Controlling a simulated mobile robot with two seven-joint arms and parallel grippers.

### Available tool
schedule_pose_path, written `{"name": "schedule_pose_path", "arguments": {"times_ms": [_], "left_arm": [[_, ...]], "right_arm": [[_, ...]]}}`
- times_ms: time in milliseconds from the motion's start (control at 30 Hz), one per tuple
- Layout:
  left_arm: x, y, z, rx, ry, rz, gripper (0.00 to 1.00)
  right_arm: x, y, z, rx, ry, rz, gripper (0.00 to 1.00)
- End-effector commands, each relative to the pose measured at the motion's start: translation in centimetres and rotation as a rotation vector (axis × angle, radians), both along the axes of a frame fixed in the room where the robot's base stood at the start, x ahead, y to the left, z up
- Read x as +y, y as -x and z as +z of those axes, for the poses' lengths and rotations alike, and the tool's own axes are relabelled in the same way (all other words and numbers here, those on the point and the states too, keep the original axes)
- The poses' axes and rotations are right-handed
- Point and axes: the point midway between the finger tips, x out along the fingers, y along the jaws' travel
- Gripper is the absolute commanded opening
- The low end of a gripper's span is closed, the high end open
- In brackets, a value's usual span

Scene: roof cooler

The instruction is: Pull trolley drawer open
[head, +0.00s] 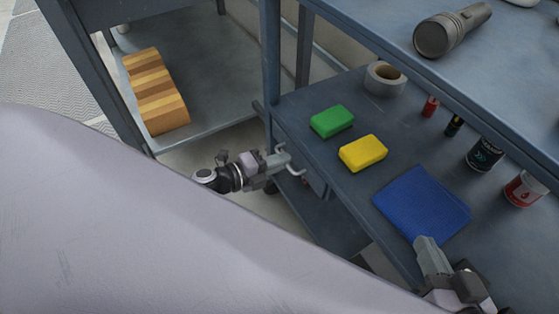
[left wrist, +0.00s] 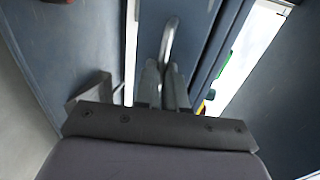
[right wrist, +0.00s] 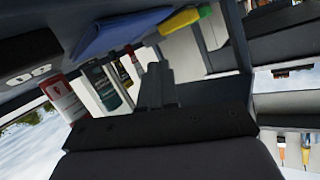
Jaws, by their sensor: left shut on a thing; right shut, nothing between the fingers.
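The trolley (head: 290,110) is a blue-grey metal unit with shelves, on the right in the head view. Its drawer (head: 317,184) shows only in part below the shelf with the sponges. The drawer's curved metal handle (head: 295,170) sticks out toward my left gripper (head: 280,161), which is shut on it. In the left wrist view the handle (left wrist: 168,40) rises from between the fingertips (left wrist: 163,75). How far the drawer stands out is hard to tell. My right gripper (head: 427,245) is shut and empty, over the shelf's front edge near the blue cloth.
The shelf holds a green sponge (head: 331,121), a yellow sponge (head: 363,153), a blue cloth (head: 422,204), a tape roll (head: 385,79) and several cans. A flashlight (head: 452,30) lies on the upper shelf. A striped wooden block (head: 155,92) sits on another unit's lower shelf at left.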

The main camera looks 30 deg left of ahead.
Motion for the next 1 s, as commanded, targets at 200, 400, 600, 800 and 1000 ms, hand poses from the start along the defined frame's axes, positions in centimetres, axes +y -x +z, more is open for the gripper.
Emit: {"name": "schedule_pose_path", "arguments": {"times_ms": [200,400,600,800,1000], "left_arm": [[1.2,1.9,0.0,0.004,-0.001,0.001,0.0],[3.3,5.7,0.0,0.006,-0.002,0.001,0.0],[6.1,10.4,0.0,0.007,-0.002,0.004,0.0],[8.6,14.6,0.1,0.005,-0.001,0.003,0.0],[10.5,17.8,0.1,0.002,-0.002,0.002,0.0]], "right_arm": [[0.1,0.1,0.2,0.007,-0.007,0.003,0.0],[0.3,0.2,0.1,0.03,-0.017,0.011,0.0],[0.7,0.1,0.1,0.06,-0.037,0.019,0.0],[1.2,-0.3,0.6,0.076,-0.065,0.022,0.0],[1.0,-0.5,0.9,0.066,-0.044,0.012,0.0]]}}
